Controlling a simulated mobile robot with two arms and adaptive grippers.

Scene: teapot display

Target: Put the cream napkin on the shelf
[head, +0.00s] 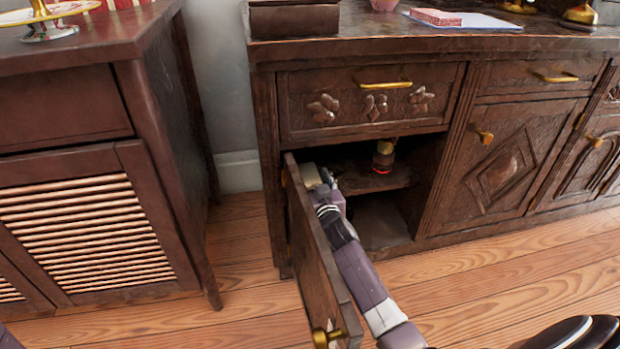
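My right arm comes up from the lower right to the open cabinet. Its gripper (325,179) is at the cabinet mouth, close to the inner side of the open door. Its fingers are small and partly hidden, so I cannot tell whether they are open or shut. A small pale patch shows beside the gripper; I cannot tell whether it is the cream napkin or part of my arm. No cream napkin can be clearly made out elsewhere. The wooden shelf (400,178) is inside the dark cabinet. My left gripper is not in view.
The open door (318,262) swings toward me, left of my arm. A small jar-like object (383,156) with a red glow stands on the shelf. A pink box (435,17) and white sheet (482,20) lie on top. A slatted cabinet (92,235) stands left.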

